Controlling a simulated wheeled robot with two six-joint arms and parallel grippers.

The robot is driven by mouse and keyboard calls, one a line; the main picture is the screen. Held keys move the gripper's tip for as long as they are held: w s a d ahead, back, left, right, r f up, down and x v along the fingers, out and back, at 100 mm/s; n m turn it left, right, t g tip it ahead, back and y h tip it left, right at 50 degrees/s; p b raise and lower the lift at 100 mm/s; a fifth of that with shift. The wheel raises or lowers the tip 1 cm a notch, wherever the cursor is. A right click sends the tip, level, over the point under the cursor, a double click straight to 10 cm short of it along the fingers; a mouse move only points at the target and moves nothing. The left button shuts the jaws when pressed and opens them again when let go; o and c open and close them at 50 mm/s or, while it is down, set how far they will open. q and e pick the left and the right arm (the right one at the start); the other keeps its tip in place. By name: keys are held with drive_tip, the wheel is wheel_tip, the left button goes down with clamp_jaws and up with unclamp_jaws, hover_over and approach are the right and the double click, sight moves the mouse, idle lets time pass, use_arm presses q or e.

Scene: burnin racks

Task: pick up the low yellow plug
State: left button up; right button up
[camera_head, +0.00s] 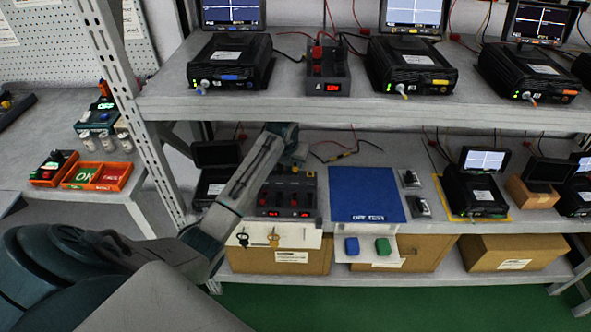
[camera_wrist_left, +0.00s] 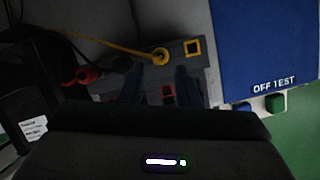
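The yellow plug (camera_wrist_left: 160,57) shows in the left wrist view as a small yellow ring-shaped end on a yellow cable. It lies at the dark box (camera_wrist_left: 215,95) with coloured socket frames. My left gripper (camera_wrist_left: 158,72) is open, with its two dark fingers apart. The plug appears just past the fingertips, between them in the picture; I cannot tell the depth gap. My right gripper is not in view.
A red plug (camera_wrist_left: 87,76) is left of the fingers. A blue mat (camera_head: 365,194) marked OFF TEST lies to the right. The upper shelf (camera_head: 440,112) runs above my arm. Loose cables (camera_head: 340,153) lie behind, and black instruments (camera_head: 474,190) stand further right.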

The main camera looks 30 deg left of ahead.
sight(295, 165)
use_arm(q)
drive_tip(key=shift+w+a, duration=0.1)
drive_tip(key=shift+w, duration=0.3)
drive_tip(key=x, duration=0.5)
drive_tip(key=shift+s, duration=0.1)
drive_tip(key=c, duration=0.6)
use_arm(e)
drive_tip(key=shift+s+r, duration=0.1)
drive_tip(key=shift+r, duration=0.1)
